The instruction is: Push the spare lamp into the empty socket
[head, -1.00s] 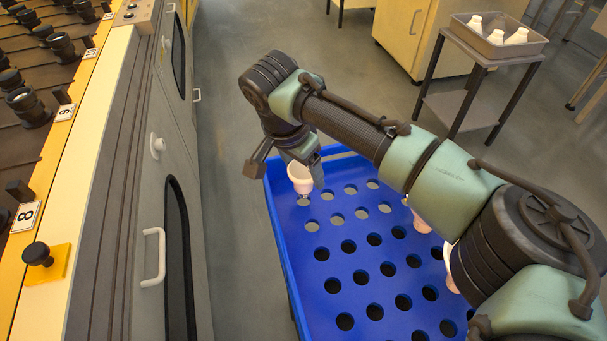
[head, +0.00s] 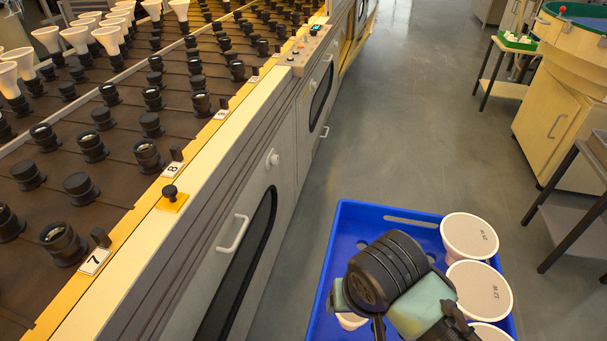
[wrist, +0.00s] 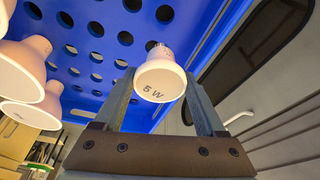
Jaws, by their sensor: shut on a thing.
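My gripper (wrist: 160,84) is shut on a lamp (wrist: 160,74) in the wrist view. The lamp has a pale, flared body, and its round face marked "5 W" points towards the wrist camera. The lamp's far end lies against the blue crate's holed floor in the picture; I cannot tell whether they touch. Black sockets stand in rows on the brown bench top (head: 107,118) at left. Many near ones, such as one by plate 7 (head: 62,243), hold no lamp. Which socket the task means is not marked.
The blue crate (head: 349,232) stands below my arm, with several white-faced lamps (head: 469,236) at its right side. Lit-looking white lamps (head: 76,40) fill sockets at the bench's far left. A yellow plate with a black knob (head: 171,193) sits on the bench edge.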

